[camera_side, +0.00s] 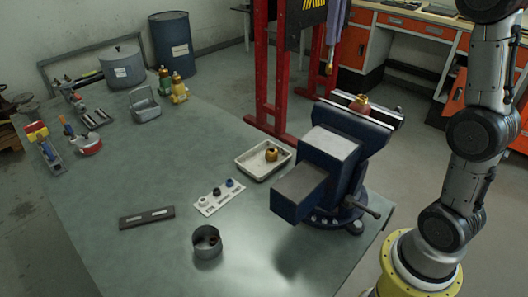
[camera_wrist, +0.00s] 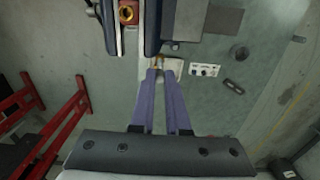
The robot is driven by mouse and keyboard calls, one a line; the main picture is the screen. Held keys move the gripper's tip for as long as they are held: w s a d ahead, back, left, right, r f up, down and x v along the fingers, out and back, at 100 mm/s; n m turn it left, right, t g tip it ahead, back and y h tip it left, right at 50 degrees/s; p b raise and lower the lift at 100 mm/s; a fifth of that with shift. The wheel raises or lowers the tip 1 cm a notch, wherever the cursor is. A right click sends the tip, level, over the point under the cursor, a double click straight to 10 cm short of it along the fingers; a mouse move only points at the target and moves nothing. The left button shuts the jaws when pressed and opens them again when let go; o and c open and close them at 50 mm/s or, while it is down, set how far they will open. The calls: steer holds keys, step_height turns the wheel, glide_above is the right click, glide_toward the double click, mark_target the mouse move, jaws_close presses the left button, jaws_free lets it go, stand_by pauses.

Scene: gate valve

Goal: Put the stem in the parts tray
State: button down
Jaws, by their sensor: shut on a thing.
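My gripper (camera_side: 330,57) is high behind the vise in the side view, with its long purple fingers pointing down. They are shut on the stem, a small brass-coloured piece (camera_side: 328,69) at their tips. In the wrist view the fingertips (camera_wrist: 155,73) close around the stem (camera_wrist: 157,62), which shows only in part. The parts tray (camera_side: 248,172) is a shallow white tray on the bench, left of the vise. A brass part (camera_side: 271,154) lies in it. The tray (camera_wrist: 174,66) shows partly behind the fingertips in the wrist view. My gripper is well above and apart from the tray.
A blue vise (camera_side: 335,150) holds a red valve body with a brass top (camera_side: 361,103); its jaws (camera_wrist: 152,25) show near the fingers in the wrist view. A white plate with small rings (camera_side: 218,197), a round tin (camera_side: 207,243) and a dark bar (camera_side: 147,217) lie nearby.

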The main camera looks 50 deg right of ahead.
steer(key=w+a, duration=0.3)
steer(key=a, duration=0.3)
step_height(320, 180, down, 22)
steer(key=r, duration=0.1)
steer(key=w+d+f, duration=0.2)
steer(key=w+f, duration=1.1)
steer(key=shift+w+d+f, duration=0.2)
steer(key=shift+w+f, duration=0.1)
steer(key=shift+w, duration=0.1)
steer(key=c, duration=0.9)
jaws_free()
steer(key=shift+f, duration=0.1)
